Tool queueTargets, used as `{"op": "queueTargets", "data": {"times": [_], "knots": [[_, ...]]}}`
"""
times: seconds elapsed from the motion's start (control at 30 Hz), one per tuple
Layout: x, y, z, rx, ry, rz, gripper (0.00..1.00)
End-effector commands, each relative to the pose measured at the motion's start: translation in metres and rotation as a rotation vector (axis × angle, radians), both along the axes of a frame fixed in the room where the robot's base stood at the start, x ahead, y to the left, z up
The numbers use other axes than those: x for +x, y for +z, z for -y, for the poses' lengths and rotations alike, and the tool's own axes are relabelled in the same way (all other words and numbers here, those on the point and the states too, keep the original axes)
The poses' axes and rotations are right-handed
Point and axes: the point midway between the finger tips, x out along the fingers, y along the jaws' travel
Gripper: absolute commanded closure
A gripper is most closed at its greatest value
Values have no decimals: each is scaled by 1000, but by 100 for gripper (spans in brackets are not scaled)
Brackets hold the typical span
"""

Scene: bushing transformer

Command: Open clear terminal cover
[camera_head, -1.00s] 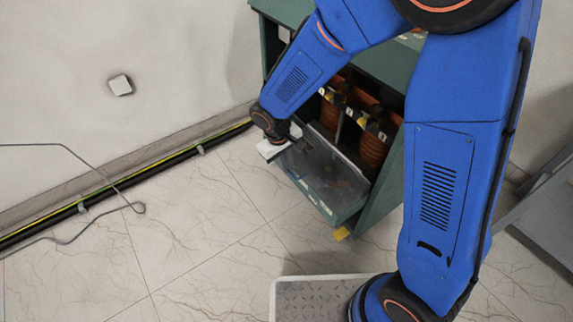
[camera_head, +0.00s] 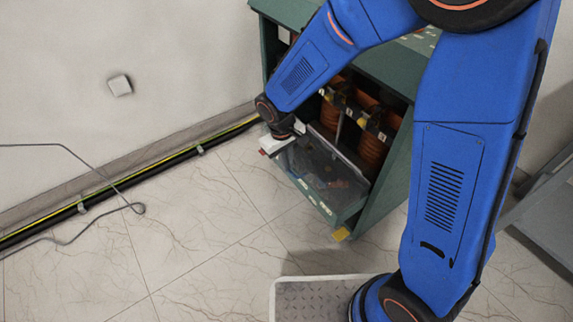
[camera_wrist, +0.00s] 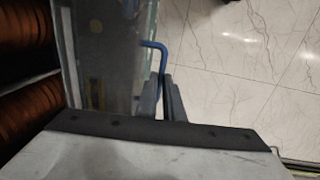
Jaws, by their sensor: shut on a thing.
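The clear terminal cover (camera_head: 320,170) hangs on the front of the green transformer cabinet (camera_head: 385,195) in the head view. It leans outward, away from the orange-brown coils behind it. In the wrist view the cover (camera_wrist: 112,60) is a see-through panel left of the fingers. My gripper (camera_wrist: 168,88) is shut on a blue bent handle (camera_wrist: 154,45) beside the panel's edge. In the head view my gripper (camera_head: 276,147) is at the cover's upper left edge. The exact grip between the fingers is hidden.
Orange-brown coils (camera_head: 372,148) stand inside the cabinet. A black cable with a yellow-green stripe (camera_head: 150,175) runs along the wall's foot. A thin grey wire (camera_head: 90,168) lies at left. A grey frame (camera_head: 545,215) stands at right.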

Motion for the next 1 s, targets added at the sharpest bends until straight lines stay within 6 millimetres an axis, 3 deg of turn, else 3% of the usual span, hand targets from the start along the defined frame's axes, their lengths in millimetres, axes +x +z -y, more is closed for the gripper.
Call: {"op": "queueTargets", "data": {"times": [0.43, 0.63, 1.0], "knots": [[6, 36, 8, 169, -4, -109, 100], [9, 51, 13, 164, 0, -107, 100], [26, 93, 39, 159, -2, -106, 100]]}}
